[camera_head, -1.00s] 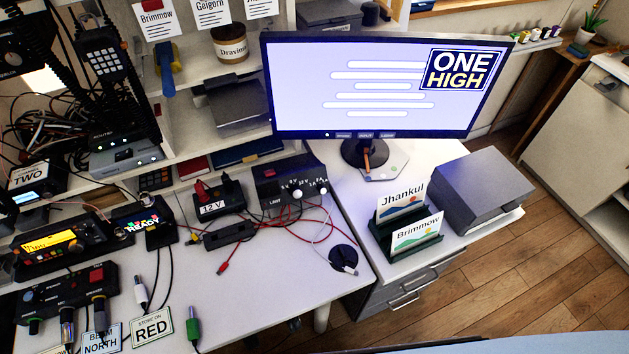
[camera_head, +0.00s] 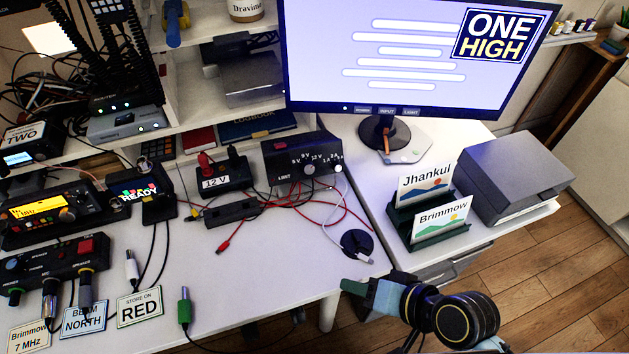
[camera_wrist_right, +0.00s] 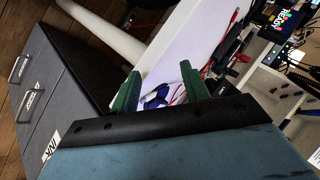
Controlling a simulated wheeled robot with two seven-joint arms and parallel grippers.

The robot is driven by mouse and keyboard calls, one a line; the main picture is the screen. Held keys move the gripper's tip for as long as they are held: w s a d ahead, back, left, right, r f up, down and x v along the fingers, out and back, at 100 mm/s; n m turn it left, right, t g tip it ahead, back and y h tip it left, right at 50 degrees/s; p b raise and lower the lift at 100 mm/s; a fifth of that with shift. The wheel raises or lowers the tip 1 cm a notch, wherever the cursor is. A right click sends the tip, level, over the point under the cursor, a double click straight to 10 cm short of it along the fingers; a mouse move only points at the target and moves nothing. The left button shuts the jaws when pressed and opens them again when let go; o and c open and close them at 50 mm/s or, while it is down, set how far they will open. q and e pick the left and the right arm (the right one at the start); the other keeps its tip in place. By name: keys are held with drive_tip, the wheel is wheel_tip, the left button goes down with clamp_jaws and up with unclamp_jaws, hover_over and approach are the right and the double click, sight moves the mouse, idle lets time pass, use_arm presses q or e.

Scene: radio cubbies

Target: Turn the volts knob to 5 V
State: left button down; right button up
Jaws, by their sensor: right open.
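The black power supply box (camera_head: 290,158) stands at the back of the white desk, below the left edge of the monitor. My right gripper (camera_head: 352,287) is at the desk's front right edge, well apart from the box. In the right wrist view its two green fingers (camera_wrist_right: 160,90) are open and empty. My left gripper is not in view.
Red leads and a black adapter (camera_head: 233,212) lie in front of the box. A green card holder (camera_head: 440,236) and a grey box (camera_head: 515,175) stand to the right. The monitor (camera_head: 400,60) overhangs behind. The desk's front middle (camera_head: 285,265) is clear.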

drive_tip(key=w+a+r+m+t+y, duration=0.1)
drive_tip(key=r+m, duration=0.1)
drive_tip(key=w+a+r+m+t+y, duration=0.1)
drive_tip(key=a+r+m+y, duration=0.1)
drive_tip(key=m, duration=0.1)
drive_tip(key=w+a+r+m+t+y, duration=0.1)
drive_tip(key=w+a+m+t, duration=0.1)
drive_tip(key=m, duration=0.1)
drive_tip(key=shift+a+r, duration=0.2)
drive_tip(key=shift+r, duration=0.2)
drive_tip(key=w+r+m+t, duration=0.2)
drive_tip(key=w+m+t, duration=0.15)
drive_tip(key=m, duration=0.45)
drive_tip(key=m+t+h+p, duration=0.1)
drive_tip(key=m+t+h, duration=0.2)
drive_tip(key=m, duration=0.4)
approach(310, 171)
drive_tip(key=x, duration=0.7)
drive_tip(key=shift+w, duration=0.2)
drive_tip(key=shift+w+a, duration=0.15)
drive_tip(key=shift+w, duration=0.05)
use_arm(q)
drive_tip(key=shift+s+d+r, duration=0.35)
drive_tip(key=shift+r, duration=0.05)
use_arm(e)
drive_tip(key=shift+w+a, duration=0.1)
drive_tip(key=shift+w, duration=0.1)
